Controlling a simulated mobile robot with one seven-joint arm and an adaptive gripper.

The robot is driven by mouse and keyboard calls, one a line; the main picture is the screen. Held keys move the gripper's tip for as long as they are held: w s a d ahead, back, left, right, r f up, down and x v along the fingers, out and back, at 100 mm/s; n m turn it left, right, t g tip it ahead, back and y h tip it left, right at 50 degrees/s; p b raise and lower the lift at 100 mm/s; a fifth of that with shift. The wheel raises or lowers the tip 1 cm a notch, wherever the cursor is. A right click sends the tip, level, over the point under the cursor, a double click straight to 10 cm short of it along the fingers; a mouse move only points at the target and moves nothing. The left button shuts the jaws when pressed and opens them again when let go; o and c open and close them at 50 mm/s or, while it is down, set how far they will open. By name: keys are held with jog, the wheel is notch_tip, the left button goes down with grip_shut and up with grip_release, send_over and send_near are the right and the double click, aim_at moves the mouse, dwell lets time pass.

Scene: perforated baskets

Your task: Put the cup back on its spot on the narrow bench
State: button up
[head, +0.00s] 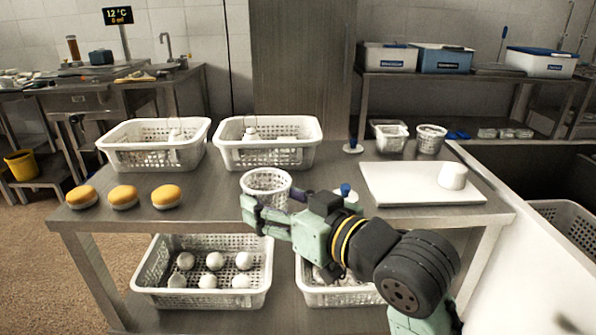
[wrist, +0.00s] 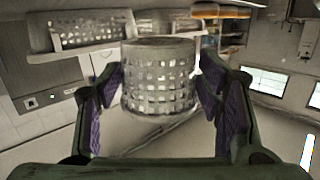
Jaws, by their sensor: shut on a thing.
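A white perforated round cup (head: 265,183) is held at the near middle of the steel bench (head: 225,190) in the head view. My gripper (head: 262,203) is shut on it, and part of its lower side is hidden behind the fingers. In the wrist view the cup (wrist: 158,80) sits upright in the picture between the two purple-padded fingers of my gripper (wrist: 160,100). Whether its base touches the bench top cannot be told. I cannot tell which surface is the narrow bench; another steel bench (head: 480,85) stands at the back right.
Two white perforated baskets (head: 153,158) (head: 267,155) stand behind the cup. Several yellow-topped round items (head: 123,196) line the left. A white tray (head: 420,192) with a small white cup (head: 452,176) lies right. Two small perforated containers (head: 391,137) (head: 431,139) stand behind the tray.

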jog(key=r+p, duration=0.1)
jog(key=p, duration=0.1)
jog(key=shift+w+p, duration=0.35)
jog(key=shift+p, duration=0.05)
jog(key=p, duration=0.2)
send_over(298, 205)
jog(key=shift+s+f, duration=0.2)
jog(key=shift+f, duration=0.8)
jog(key=shift+w+f, duration=0.15)
jog(key=shift+f+p, duration=0.5)
jog(key=shift+f, duration=1.15)
jog(key=shift+f, duration=0.1)
jog(key=shift+f+b, duration=0.15)
jog(key=shift+b, duration=0.15)
jog(key=o, duration=1.8)
jog(key=shift+c, duration=0.2)
jog(key=shift+r, duration=0.2)
